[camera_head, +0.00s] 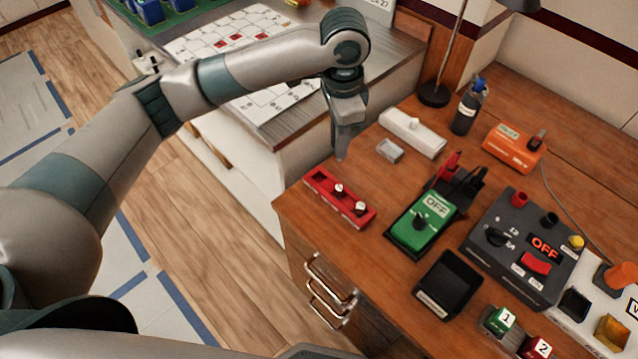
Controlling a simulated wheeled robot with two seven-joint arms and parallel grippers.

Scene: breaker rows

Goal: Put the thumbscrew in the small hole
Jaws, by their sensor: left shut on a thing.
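My left gripper (341,152) comes down from the arm at the top centre, fingers pointing down over the far left corner of the wooden desk. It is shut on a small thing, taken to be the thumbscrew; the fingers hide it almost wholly. A red block (325,188) lies on the desk below and a little nearer than the gripper, apart from it. Hole sizes are too small to tell. My right gripper is not in view.
A small grey tray (390,151) and a white strip (412,132) lie right of the gripper. A green box (421,223), a black box (448,284) and a dark switch panel (524,247) stand to the right. Bare desk surrounds the red block.

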